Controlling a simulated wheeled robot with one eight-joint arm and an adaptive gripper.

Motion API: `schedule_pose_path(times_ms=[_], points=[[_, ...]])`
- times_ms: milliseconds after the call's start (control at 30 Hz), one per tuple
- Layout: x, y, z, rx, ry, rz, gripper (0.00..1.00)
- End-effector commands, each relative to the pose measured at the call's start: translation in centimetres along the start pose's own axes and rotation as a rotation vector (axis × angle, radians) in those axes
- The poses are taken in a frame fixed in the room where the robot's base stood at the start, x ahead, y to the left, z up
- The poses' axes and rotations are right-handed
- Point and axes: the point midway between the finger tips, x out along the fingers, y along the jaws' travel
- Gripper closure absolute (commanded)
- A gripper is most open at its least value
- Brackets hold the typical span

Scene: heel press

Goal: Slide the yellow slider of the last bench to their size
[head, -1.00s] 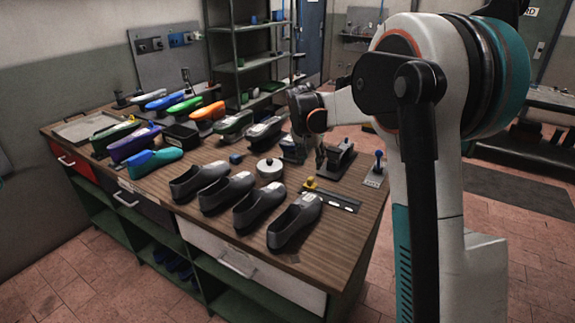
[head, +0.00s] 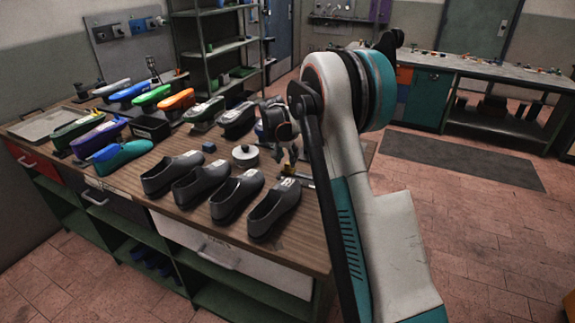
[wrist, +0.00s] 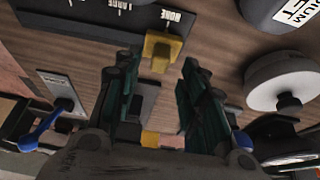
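In the wrist view the yellow slider (wrist: 161,50) sits at the edge of a dark scale plate (wrist: 85,22), beside a label that seems to read NONE. A LARGE label is left of it. My gripper (wrist: 160,66) is open, with one finger on each side of the slider's near end; I cannot tell whether they touch it. In the head view my gripper (head: 285,158) is low over the right part of the workbench (head: 160,205), near the row of grey shoes. My arm hides much of the scale plate there.
A lidded white pot (head: 245,155) stands left of my gripper; it also shows in the wrist view (wrist: 281,82). Grey shoes (head: 272,210) line the front. A blue-handled lever (wrist: 45,125) is at the wrist view's left. Coloured shoe forms (head: 122,155) fill the left side.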

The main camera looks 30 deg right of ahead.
Motion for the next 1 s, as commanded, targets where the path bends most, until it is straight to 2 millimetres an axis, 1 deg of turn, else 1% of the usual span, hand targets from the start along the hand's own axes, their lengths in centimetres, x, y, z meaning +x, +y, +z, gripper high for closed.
schedule_pose_path(times_ms=[33,200,333,567,600,667,700,767,1000], points=[[0.9,0.0,0.0,0.000,0.000,0.000,0.62],[2.5,0.0,0.0,0.000,0.000,0.000,0.62],[3.0,0.0,0.0,0.000,0.000,0.000,0.62],[3.0,0.0,0.0,0.000,0.000,0.000,0.62],[3.0,0.0,0.0,0.000,0.000,0.000,0.64],[3.0,0.0,0.0,0.000,0.000,0.000,0.78],[3.0,0.0,0.0,0.000,0.000,0.000,0.87],[3.0,0.0,0.0,0.000,0.000,0.000,1.00],[3.0,0.2,0.0,0.001,0.000,0.000,1.00]])
